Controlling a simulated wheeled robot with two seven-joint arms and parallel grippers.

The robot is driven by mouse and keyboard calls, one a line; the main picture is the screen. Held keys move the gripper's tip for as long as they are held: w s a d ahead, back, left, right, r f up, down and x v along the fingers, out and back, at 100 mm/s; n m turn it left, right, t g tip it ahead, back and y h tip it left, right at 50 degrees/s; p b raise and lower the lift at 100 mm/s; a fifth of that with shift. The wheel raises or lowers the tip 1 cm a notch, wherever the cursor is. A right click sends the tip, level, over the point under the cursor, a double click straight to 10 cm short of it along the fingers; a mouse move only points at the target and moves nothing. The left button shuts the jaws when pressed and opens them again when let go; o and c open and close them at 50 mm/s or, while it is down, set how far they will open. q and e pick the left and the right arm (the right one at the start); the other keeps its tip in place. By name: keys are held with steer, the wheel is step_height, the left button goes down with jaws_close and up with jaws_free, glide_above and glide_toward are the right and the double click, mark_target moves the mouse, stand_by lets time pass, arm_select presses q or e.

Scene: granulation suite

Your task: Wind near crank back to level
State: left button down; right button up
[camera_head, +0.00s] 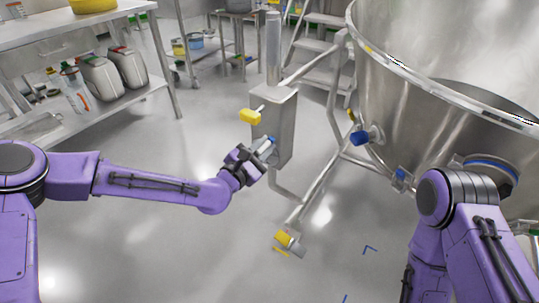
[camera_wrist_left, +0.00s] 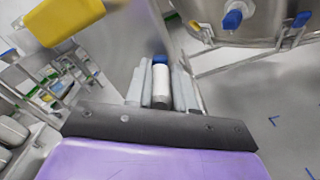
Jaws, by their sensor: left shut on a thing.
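My left gripper (camera_head: 262,152) is at the front of a grey steel box on a post (camera_head: 272,112). It is shut on a pale cylindrical crank handle with a blue end (camera_head: 271,141). In the left wrist view the handle (camera_wrist_left: 160,84) stands between the two grey fingers (camera_wrist_left: 160,92), its blue cap at the far end. The crank's arm behind the handle is mostly hidden by my gripper. A yellow knob (camera_head: 250,116) sticks out of the box, above and left of the handle. My right arm comes in at the right; its gripper is out of view.
A large steel vessel (camera_head: 430,110) with blue fittings fills the right side. Its tubular frame (camera_head: 335,110) runs down behind the box. A yellow-topped foot (camera_head: 285,239) is on the floor below. A shelf (camera_head: 90,115) with canisters stands left. Floor below my left arm is clear.

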arm_select(q)
steer(key=shift+w+a+r+n+b, duration=0.15)
steer(key=shift+w+a+n+b, duration=0.2)
steer(key=shift+a+n+b, duration=0.35)
steer(key=shift+w+a+r+n+b, duration=0.15)
steer(key=shift+w+a+n+b, duration=0.3)
steer(key=shift+n, duration=0.6)
steer(key=shift+w+a+r+n+b, duration=0.2)
steer(key=shift+a+n+b, duration=0.2)
steer(key=shift+a+n, duration=0.35)
steer(key=c, duration=1)
jaws_free()
steer(key=shift+o, duration=0.2)
steer(key=shift+f, duration=0.1)
steer(key=shift+d, duration=0.1)
steer(key=v, duration=1)
steer(key=shift+s+p, duration=0.25)
steer(key=shift+p, duration=0.2)
